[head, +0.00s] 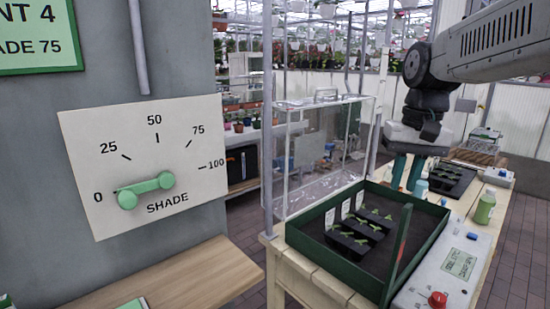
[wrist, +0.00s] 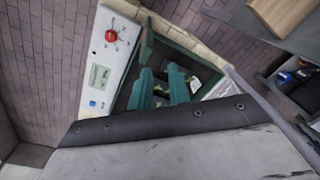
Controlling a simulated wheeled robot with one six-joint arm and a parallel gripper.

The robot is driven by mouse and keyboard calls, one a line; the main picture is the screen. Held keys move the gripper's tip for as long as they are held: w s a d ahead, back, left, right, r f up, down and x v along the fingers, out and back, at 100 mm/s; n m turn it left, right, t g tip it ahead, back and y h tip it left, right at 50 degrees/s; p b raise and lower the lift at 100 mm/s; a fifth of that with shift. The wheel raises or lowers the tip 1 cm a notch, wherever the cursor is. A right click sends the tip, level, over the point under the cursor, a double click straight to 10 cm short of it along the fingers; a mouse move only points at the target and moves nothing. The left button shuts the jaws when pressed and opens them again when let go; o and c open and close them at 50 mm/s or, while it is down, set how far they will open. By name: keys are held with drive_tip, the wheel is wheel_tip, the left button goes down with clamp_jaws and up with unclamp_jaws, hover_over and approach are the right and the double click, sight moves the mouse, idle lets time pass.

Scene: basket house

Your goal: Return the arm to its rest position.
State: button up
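My gripper (head: 406,188) hangs from my arm at the right of the head view, with its teal fingers pointing down above the far side of the dark green tray (head: 318,253). In the wrist view my gripper (wrist: 163,82) shows two fingers with a clear gap and nothing held between them. The arm is bent, its upper link reaching in from the right edge. The tray also shows below the fingers in the wrist view (wrist: 186,42).
Black seedling packs (head: 347,245) with white labels sit in the tray. A clear panelled case (head: 318,150) stands behind it. A green bottle (head: 485,207) and a control box with a red knob (head: 437,299) are at right. A shade dial (head: 146,165) is left, its green lever (head: 145,189) toward 0.

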drive_tip(key=s+f, duration=0.4)
drive_tip(key=s, duration=0.8)
drive_tip(key=s+d+f+n+t, duration=0.1)
drive_tip(key=s+f, duration=0.4)
drive_tip(key=s, duration=0.6)
drive_tip(key=shift+s+h, duration=0.3)
drive_tip(key=shift+s, duration=0.05)
